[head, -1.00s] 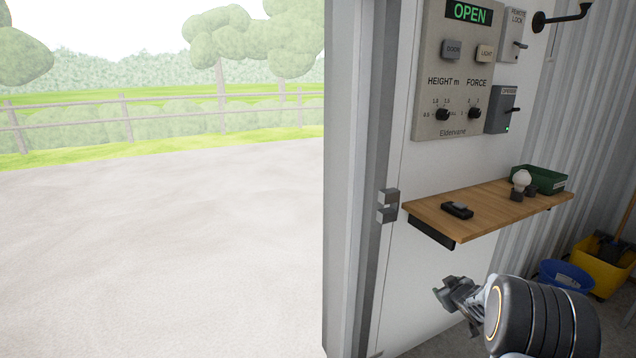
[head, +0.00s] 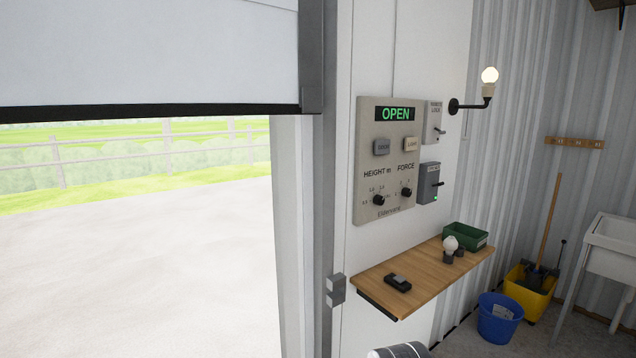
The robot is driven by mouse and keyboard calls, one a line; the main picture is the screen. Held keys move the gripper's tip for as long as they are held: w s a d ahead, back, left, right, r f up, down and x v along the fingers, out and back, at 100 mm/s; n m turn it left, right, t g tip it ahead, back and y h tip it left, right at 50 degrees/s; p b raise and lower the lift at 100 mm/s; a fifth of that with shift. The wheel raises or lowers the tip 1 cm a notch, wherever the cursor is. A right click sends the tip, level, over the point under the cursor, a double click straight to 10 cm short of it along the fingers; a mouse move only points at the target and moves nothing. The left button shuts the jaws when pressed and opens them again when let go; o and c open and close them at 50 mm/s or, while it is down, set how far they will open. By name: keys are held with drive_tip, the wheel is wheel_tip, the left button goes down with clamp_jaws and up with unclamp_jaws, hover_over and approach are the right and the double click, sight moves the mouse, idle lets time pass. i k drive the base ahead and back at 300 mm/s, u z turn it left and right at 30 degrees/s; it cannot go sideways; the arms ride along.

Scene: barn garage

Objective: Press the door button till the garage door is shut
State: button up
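The garage door (head: 150,60) hangs across the top of the opening at upper left, its dark lower edge well above the ground. The opening below it is clear to the yard. The control panel (head: 372,160) is on the white wall right of the opening. Its display (head: 396,114) reads OPEN in green. The grey door button (head: 381,147) sits under the display at left, beside the paler light button (head: 411,144). My gripper is out of view; only a rounded part of my arm shows at the bottom edge, below the shelf.
A wooden shelf (head: 425,276) juts out below the panel, holding a small dark remote (head: 398,282), a white bulb (head: 450,244) and a green tray (head: 466,236). A lit wall lamp (head: 489,76) is right of the panel. Blue (head: 499,318) and yellow (head: 530,291) buckets and a sink (head: 612,245) stand at right.

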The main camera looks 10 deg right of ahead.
sight(380, 146)
drive_tip(key=u, duration=0.05)
drive_tip(key=k, duration=0.65)
drive_tip(key=z, duration=0.6)
drive_tip(key=i, duration=1.8)
drive_tip(key=u, duration=0.6)
